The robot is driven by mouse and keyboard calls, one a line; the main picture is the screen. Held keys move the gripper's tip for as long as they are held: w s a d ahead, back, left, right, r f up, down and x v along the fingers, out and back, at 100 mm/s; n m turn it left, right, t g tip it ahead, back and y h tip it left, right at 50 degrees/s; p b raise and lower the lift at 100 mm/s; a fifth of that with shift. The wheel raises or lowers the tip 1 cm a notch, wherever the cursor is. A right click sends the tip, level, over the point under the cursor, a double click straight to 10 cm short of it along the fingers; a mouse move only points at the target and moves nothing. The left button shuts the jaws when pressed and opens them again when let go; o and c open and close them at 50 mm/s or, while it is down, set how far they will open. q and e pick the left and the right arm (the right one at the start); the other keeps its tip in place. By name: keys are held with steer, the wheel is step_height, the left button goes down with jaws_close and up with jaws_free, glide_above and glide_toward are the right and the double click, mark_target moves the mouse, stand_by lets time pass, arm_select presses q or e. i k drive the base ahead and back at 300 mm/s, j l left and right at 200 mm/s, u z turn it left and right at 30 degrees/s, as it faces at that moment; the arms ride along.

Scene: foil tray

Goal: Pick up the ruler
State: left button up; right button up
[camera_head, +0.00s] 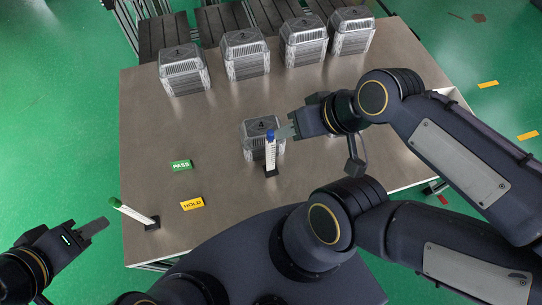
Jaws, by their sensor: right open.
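I cannot make out a clear ruler. A white stick with a blue top and dark marks along it (271,153) stands upright in a small black holder (271,173). A white stick with a green top (132,212) leans to the left in another black holder (153,224). My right gripper (284,132) is open, its fingertips right beside the blue-topped stick's upper part; I cannot tell whether they touch it. My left gripper (98,227) is left of the table edge, below the green-topped stick and apart from it; its jaw opening is unclear.
A foil tray stack (250,128) stands just behind the blue-topped stick. Several more stacks, including one at the far left (184,75), line the table's back. A green PASS sign (181,165) and yellow HOLD sign (192,204) stand on the grey table (225,185), which is clear around them.

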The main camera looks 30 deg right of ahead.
mark_target(270, 168)
steer(key=k+l+u, duration=0.1)
steer(key=l+u, duration=0.15)
steer(key=l, duration=0.15)
steer(key=k+l+u, duration=0.2)
steer(key=l, duration=0.2)
steer(key=l+u, duration=0.25)
steer(key=l, duration=0.15)
steer(key=k, duration=0.05)
